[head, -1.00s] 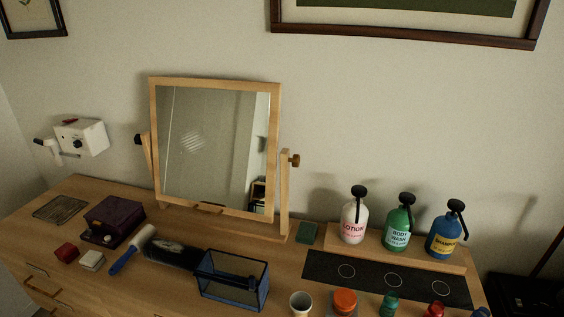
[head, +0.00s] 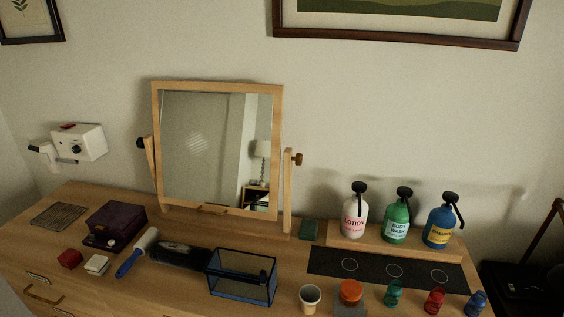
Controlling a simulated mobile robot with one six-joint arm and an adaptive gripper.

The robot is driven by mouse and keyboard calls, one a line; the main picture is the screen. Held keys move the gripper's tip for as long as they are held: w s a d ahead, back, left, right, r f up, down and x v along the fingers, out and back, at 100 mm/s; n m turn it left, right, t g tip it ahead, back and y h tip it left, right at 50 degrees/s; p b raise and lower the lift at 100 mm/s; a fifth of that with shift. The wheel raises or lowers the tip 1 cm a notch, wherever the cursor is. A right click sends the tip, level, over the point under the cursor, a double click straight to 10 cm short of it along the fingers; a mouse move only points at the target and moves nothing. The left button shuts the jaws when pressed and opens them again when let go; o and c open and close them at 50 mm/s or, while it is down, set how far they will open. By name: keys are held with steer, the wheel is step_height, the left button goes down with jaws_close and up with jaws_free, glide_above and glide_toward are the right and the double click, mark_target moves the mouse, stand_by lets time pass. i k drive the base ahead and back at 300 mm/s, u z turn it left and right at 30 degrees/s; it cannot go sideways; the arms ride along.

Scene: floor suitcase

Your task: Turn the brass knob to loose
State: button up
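A wooden-framed tilting mirror (head: 217,150) stands on the dresser between two wooden posts. A brass-brown knob (head: 297,159) sticks out at the top of its right post. A darker, near-black knob (head: 141,143) is at the left post. Which way the brass knob is set, tight or loose, cannot be told at this size. My gripper is not in the head view, and nothing touches the knob.
On the dresser top (head: 60,262), three pump bottles stand on a wooden riser (head: 340,236) at right, behind a black mat (head: 322,262). A blue-framed glass box (head: 242,277), brush, lint roller (head: 138,252) and purple box (head: 115,222) lie in front of the mirror. Small jars stand front right.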

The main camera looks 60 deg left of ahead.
mark_target(298, 157)
steer(key=u, duration=2.35)
steer(key=k, duration=0.6)
steer(key=z, duration=0.05)
steer(key=i, duration=0.45)
